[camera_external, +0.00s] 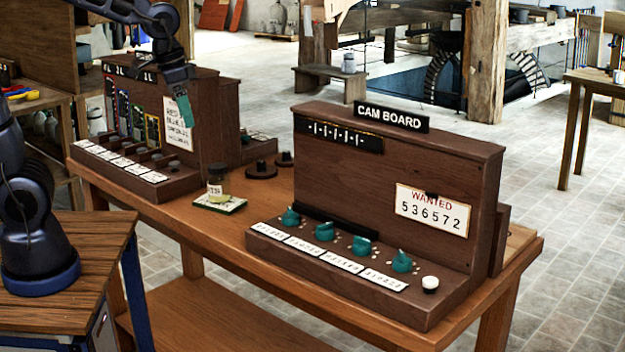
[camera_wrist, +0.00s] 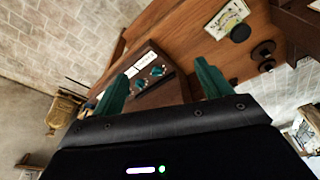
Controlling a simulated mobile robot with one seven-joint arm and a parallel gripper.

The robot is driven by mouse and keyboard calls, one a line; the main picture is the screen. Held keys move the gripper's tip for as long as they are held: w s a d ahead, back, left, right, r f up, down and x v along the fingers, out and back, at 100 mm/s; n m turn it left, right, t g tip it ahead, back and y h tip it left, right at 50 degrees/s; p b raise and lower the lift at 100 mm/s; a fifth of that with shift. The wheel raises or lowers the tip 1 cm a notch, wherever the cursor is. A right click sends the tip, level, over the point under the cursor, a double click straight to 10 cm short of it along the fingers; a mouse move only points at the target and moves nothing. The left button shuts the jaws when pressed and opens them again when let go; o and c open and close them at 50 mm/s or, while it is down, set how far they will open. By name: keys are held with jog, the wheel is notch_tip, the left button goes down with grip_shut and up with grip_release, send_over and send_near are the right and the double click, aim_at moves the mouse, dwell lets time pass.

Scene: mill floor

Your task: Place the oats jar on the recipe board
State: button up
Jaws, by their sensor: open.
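A small jar (camera_external: 216,186) with a dark lid and a pale label stands upright on a small printed card (camera_external: 231,207), which looks like the recipe board. The label is too small to read surely as oats. In the wrist view the jar's dark lid (camera_wrist: 240,32) shows over the edge of the card (camera_wrist: 224,19), at the upper right. My gripper (camera_external: 184,112) has green fingers and is raised in front of the left wooden console, apart from the jar. In the wrist view my gripper (camera_wrist: 163,78) has its fingers apart with nothing between them.
The cam board console (camera_external: 385,180), with green knobs and a white button, stands right of the card. The left console (camera_external: 150,130) has a row of labelled slots. Two dark round pieces (camera_external: 261,170) sit behind the jar. Bare table lies before the card.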

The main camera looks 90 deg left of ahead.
jog(key=s+d+r+m+t, duration=0.2)
jog(key=s+d+r+m, duration=0.1)
jog(key=s+d, duration=0.9)
jog(key=shift+s+d+r+h, duration=0.2)
jog(key=shift+d+r+h, duration=0.1)
jog(key=shift+d, duration=0.15)
dwell(0.6)
